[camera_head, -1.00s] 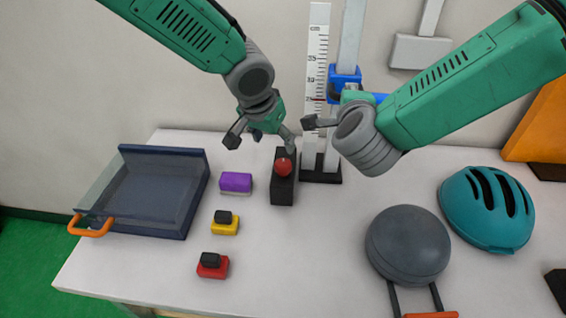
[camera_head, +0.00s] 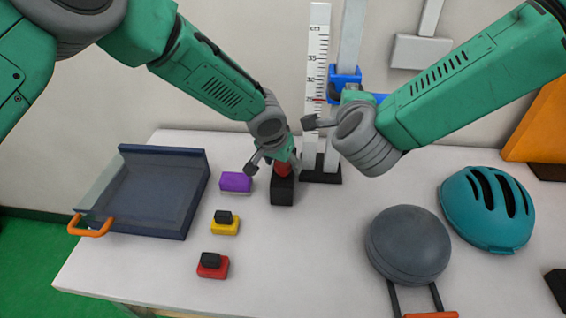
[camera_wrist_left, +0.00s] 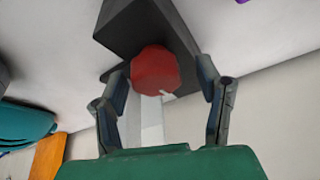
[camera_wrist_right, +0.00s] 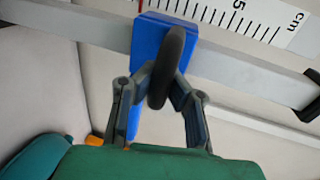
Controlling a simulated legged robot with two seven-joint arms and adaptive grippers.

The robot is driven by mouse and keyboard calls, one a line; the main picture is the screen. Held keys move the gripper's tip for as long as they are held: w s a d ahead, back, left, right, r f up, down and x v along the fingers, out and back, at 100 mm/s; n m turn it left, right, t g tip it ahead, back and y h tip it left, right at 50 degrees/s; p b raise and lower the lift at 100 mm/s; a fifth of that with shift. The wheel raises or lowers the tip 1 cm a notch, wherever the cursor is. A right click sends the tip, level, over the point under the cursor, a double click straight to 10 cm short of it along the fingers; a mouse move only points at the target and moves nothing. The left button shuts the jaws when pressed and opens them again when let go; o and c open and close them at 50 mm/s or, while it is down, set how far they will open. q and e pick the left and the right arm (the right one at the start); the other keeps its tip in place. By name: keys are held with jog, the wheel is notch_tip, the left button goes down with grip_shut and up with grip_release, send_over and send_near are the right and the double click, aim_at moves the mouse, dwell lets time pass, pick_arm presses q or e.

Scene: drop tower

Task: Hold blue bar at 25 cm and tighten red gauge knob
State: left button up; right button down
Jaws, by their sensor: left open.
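The red gauge knob (camera_head: 283,170) sits on a black block on the table. My left gripper (camera_head: 274,168) is at it, fingers open. In the left wrist view the red knob (camera_wrist_left: 155,69) lies between the two spread fingers, with gaps on both sides. The blue bar (camera_head: 345,76) is on an upright metal post beside a white cm scale (camera_head: 317,50). My right gripper (camera_head: 322,121) is in front of the post. The exact height reading is unclear.
A dark tray (camera_head: 150,195) with an orange handle stands left. A purple block (camera_head: 235,182), a yellow button box (camera_head: 225,226) and a red button box (camera_head: 213,268) lie mid-table. A grey round object (camera_head: 408,245) and teal helmet (camera_head: 487,210) are right.

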pick_arm(q)
jog(key=c, duration=1.1)
pick_arm(e)
jog(key=shift+s, duration=0.1)
